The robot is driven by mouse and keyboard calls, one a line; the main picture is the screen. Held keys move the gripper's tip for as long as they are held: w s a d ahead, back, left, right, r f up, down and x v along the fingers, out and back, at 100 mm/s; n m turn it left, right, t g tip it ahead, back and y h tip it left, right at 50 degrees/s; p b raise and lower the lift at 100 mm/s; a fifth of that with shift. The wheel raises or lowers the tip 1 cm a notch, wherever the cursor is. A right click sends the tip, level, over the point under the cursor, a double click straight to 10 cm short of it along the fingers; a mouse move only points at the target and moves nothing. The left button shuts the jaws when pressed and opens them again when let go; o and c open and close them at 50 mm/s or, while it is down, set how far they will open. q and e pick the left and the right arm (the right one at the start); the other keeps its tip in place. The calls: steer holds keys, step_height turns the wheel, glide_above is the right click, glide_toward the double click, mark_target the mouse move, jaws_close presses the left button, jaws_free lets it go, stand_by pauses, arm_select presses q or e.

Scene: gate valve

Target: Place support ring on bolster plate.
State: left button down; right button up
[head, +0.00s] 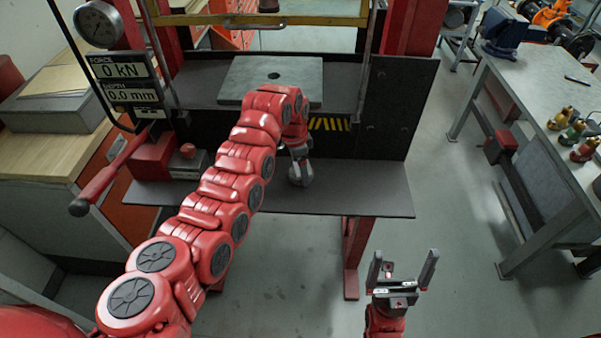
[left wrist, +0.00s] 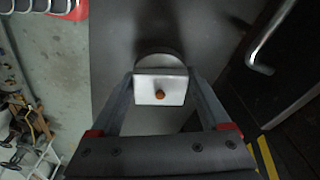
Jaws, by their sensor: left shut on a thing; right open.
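The bolster plate (head: 305,72) is a flat grey plate with a dark round hole, lying on the press bed in the head view. My left gripper (head: 299,158) is in front of and below it, over the lower dark shelf. It is shut on a pale grey round piece (head: 301,176), taken to be the support ring. My right gripper (head: 404,262) is open and empty, low in front of the press.
The press's dark shelf (head: 365,190) lies below the bed, with a yellow-black striped strip (head: 330,124) behind. A red lever (head: 105,180) juts out at the left. A bench (head: 545,90) with several small fittings stands at right. The floor between is clear.

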arm_select(q)
step_height(320, 180, down, 2)
steer(key=shift+s+p, duration=0.1)
steer(key=shift+p, duration=0.45)
steer(key=shift+f, duration=0.4)
jaws_free()
steer(key=shift+r, duration=0.1)
